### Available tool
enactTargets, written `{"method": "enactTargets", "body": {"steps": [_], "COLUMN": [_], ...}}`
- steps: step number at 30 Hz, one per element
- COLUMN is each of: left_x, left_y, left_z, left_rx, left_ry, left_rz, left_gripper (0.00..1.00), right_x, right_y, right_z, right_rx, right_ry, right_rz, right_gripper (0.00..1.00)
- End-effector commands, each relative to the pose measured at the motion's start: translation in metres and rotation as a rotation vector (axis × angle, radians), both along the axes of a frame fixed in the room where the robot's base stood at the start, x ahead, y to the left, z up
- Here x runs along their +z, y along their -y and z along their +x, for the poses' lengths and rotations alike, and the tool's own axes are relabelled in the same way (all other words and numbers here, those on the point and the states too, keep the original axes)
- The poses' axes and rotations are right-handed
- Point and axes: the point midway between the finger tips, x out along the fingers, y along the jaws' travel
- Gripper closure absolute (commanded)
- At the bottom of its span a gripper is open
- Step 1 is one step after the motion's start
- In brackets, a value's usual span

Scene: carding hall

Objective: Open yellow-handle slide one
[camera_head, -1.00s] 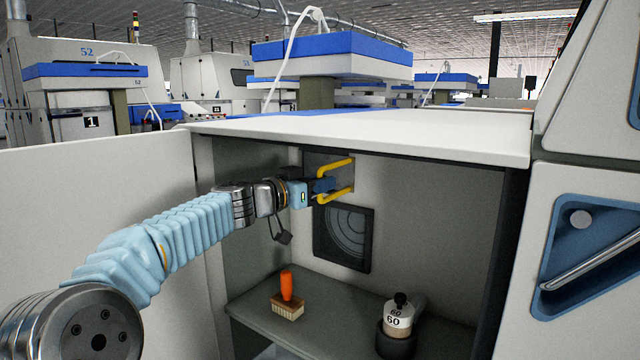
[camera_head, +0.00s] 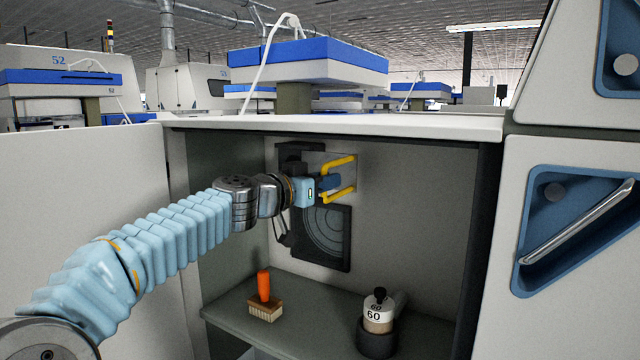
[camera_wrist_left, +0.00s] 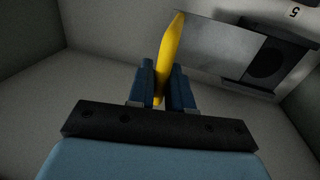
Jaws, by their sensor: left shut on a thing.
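The yellow handle (camera_head: 345,161) is a bracket on a flat grey slide plate (camera_head: 350,172) at the back wall of an open compartment. My left gripper (camera_head: 333,182) reaches in from the left and is shut on the handle. In the left wrist view, the blue fingers (camera_wrist_left: 162,85) close on both sides of the yellow bar (camera_wrist_left: 170,50). The grey plate (camera_wrist_left: 215,48) extends to the right there, towards a dark housing (camera_wrist_left: 268,62) with a round recess. This dark housing also shows left of the plate in the head view (camera_head: 296,153). My right gripper is out of view.
A dark square panel with rings (camera_head: 325,237) sits below the handle. An orange-handled brush (camera_head: 264,288) and a jar marked 60 (camera_head: 378,318) stand on the compartment's shelf (camera_head: 315,318). An open door panel (camera_head: 80,210) is at left; a white top (camera_head: 330,124) lies overhead.

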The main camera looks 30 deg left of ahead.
Motion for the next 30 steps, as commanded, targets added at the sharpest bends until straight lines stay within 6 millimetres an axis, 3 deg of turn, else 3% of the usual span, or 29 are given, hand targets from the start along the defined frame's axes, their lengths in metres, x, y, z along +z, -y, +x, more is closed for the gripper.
{"method": "enactTargets", "body": {"steps": [1,4,12,16,30], "left_x": [-0.001,-0.001,0.000,-0.002,-0.002], "left_y": [-0.001,-0.001,-0.001,-0.004,-0.032], "left_z": [0.000,0.000,-0.001,-0.012,-0.112], "left_rx": [0.001,0.001,0.001,0.002,0.002], "left_ry": [-0.001,-0.001,0.000,0.002,0.001], "left_rz": [0.000,0.000,0.000,0.002,0.001], "left_gripper": [0.76,0.63,0.63,0.63,0.63], "right_x": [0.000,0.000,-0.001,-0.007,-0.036], "right_y": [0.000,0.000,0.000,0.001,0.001], "right_z": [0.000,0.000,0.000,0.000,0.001], "right_rx": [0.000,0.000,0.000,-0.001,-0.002], "right_ry": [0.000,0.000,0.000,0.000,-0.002], "right_rz": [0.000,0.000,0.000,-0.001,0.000], "right_gripper": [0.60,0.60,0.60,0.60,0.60]}}
